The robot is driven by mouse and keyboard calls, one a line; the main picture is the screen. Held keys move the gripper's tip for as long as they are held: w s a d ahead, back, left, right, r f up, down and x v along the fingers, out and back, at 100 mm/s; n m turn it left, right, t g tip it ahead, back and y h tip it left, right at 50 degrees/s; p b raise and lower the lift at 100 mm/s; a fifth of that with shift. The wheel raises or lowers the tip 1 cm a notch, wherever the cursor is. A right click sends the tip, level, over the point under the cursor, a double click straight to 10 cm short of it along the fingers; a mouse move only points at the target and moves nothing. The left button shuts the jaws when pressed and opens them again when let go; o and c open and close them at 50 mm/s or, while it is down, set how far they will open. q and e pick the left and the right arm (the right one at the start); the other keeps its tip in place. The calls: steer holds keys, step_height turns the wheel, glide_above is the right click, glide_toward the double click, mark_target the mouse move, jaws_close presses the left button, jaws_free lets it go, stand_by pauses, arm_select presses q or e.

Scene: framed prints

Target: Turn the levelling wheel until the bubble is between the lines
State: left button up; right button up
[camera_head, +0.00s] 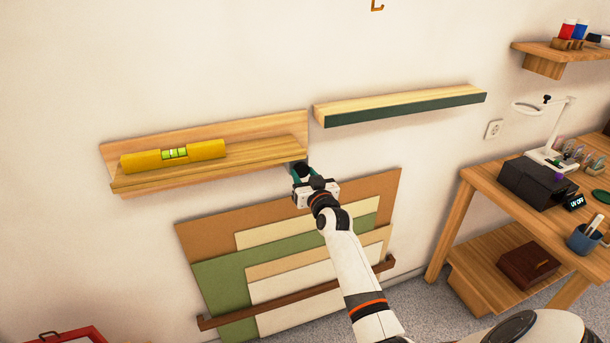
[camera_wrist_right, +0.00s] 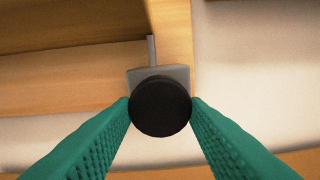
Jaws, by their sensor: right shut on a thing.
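A yellow spirit level (camera_head: 205,151) lies on the left wooden picture ledge (camera_head: 240,172). Its green vial (camera_head: 174,154) faces me. The vial is too small to tell where the bubble sits against the lines. The levelling wheel (camera_wrist_right: 160,106) is a black round knob on a grey bracket (camera_wrist_right: 150,75) under the ledge's right end. It also shows in the head view (camera_head: 301,170), partly covered by my fingers. My right gripper (camera_head: 300,177) is shut on the wheel, with a green finger on each side of it. My left gripper is not in view.
A second ledge with a dark green front (camera_head: 405,107) hangs to the right. Coloured boards (camera_head: 220,290) lean on the wall below, behind a brown rail (camera_head: 300,292). A wooden workbench (camera_head: 485,190) with a lamp and boxes stands at the right.

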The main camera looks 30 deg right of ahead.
steer(key=m+p, duration=0.1)
steer(key=m, duration=0.3)
steer(key=shift+a, duration=0.1)
steer(key=shift+m, duration=2)
steer(key=o, duration=1)
steer(key=shift+c, duration=0.2)
steer(key=v, duration=1.2)
